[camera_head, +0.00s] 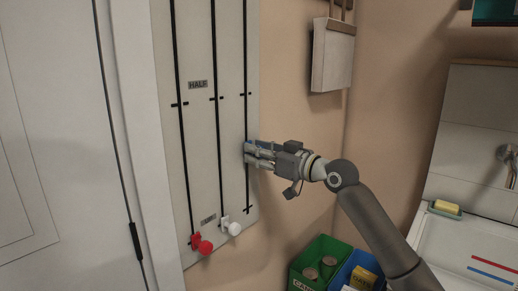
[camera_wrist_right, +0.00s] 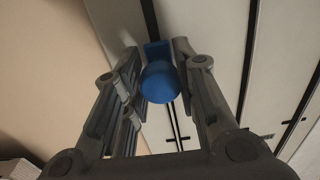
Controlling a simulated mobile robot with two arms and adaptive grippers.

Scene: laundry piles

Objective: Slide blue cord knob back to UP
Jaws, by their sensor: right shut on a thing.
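The blue cord knob (camera_wrist_right: 160,84) sits between the two fingers of my right gripper (camera_head: 254,152) in the right wrist view. Its blue slider plate shows just behind it. In the head view only a little blue (camera_head: 248,143) shows at my fingertips, and the rest of the knob is hidden. My right gripper is shut on the knob at the rightmost slot of the pale panel (camera_head: 233,60). The knob stands below the HALF tick and above the lower tick of that slot. My left gripper is not in view.
A red knob (camera_head: 204,246) and a white knob (camera_head: 234,229) stand low on the other slots. A hanging pale box (camera_head: 332,60) is on the wall at upper right. Green (camera_head: 308,261) and blue bins stand below my right arm. A sink is at far right.

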